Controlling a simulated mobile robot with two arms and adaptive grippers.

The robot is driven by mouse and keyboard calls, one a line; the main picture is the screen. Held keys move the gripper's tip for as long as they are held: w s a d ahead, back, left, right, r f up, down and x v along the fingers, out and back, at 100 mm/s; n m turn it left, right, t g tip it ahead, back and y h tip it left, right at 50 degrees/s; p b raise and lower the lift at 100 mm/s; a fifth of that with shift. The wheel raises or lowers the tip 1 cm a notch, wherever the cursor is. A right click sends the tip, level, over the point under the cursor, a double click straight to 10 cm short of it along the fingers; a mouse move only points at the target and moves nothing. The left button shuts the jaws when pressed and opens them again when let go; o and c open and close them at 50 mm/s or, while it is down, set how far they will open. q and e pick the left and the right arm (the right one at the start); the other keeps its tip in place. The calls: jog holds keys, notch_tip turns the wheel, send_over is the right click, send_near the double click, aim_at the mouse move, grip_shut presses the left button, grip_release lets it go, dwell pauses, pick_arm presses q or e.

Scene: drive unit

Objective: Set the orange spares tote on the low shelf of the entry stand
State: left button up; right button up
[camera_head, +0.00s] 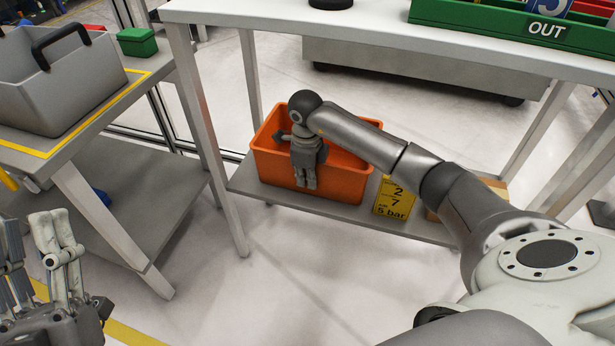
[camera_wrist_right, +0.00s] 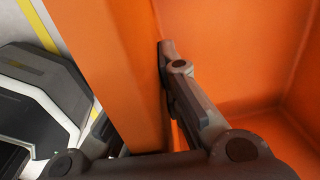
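The orange spares tote (camera_head: 340,183) is over the low shelf (camera_head: 262,188) of the stand and appears to rest on it upright, near its left end. My right gripper (camera_head: 303,160) reaches down at the tote's near wall. One finger is outside that wall, the other inside. In the right wrist view the orange wall (camera_wrist_right: 125,60) runs between the fingers of the right gripper (camera_wrist_right: 135,110), and the inner finger lies against it. The outer finger is partly hidden there. My left gripper (camera_head: 38,255) is at the lower left, open and empty, away from the tote.
A yellow pressure card (camera_head: 394,197) stands just right of the tote, with a cardboard-coloured box (camera_head: 495,187) beyond. The stand's upper top (camera_head: 330,22) overhangs the shelf and bears a green OUT tray (camera_head: 500,25). A grey bin (camera_head: 60,85) sits on the left table.

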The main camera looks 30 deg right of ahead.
jog(key=o, duration=0.4)
jog(key=shift+r, duration=0.1)
jog(key=shift+c, duration=0.2)
